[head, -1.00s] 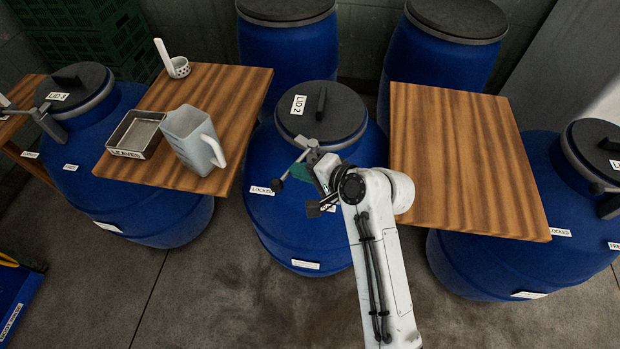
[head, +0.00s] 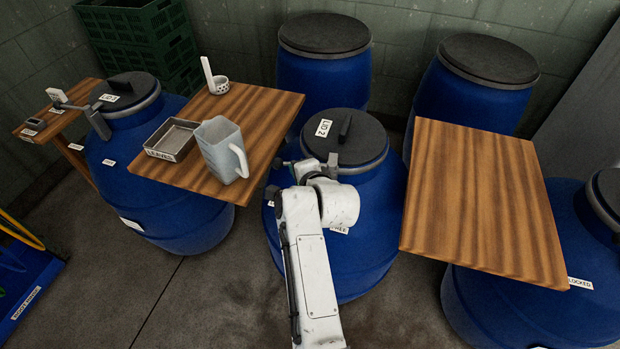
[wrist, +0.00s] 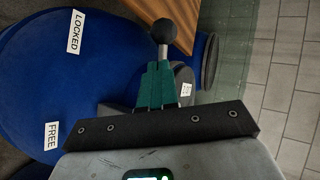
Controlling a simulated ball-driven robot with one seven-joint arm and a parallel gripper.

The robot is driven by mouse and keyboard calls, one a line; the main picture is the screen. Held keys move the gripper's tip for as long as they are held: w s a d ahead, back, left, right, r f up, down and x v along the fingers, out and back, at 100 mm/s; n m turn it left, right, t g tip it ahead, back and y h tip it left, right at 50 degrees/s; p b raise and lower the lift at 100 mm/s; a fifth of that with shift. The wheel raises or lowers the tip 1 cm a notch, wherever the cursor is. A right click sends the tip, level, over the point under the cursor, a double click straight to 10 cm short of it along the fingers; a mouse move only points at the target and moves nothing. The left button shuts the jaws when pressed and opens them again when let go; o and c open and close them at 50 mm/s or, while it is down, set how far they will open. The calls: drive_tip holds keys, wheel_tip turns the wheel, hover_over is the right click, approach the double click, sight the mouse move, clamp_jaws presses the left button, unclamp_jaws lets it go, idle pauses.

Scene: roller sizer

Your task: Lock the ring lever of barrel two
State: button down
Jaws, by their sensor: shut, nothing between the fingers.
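Barrel two (head: 362,255) is blue with a dark lid (head: 343,136) marked LID 2, in the middle of the head view. My arm covers much of its front. A small dark end to the left of my wrist appears to be the ring lever's knob (head: 277,163). In the wrist view the lever's black ball knob (wrist: 166,31) and metal rod stand just beyond my gripper (wrist: 157,70). Its teal fingers are shut and empty, close to the rod; I cannot tell whether they touch. The LOCKED label (wrist: 75,31) and FREE label (wrist: 53,135) are on the barrel.
Wooden boards stand on both sides of barrel two. The left board (head: 262,117) carries a LEAVES tray (head: 172,139), a grey jug (head: 219,150) and a small spotted cup (head: 218,86). The right board (head: 480,200) is bare. More barrels stand behind.

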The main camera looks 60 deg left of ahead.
drive_tip(key=shift+w+a+b, duration=0.25)
drive_tip(key=shift+a+b, duration=0.5)
drive_tip(key=shift+a, duration=0.05)
drive_tip(key=shift+w+r, duration=0.1)
drive_tip(key=shift+r, duration=0.1)
drive_tip(key=shift+r, duration=0.1)
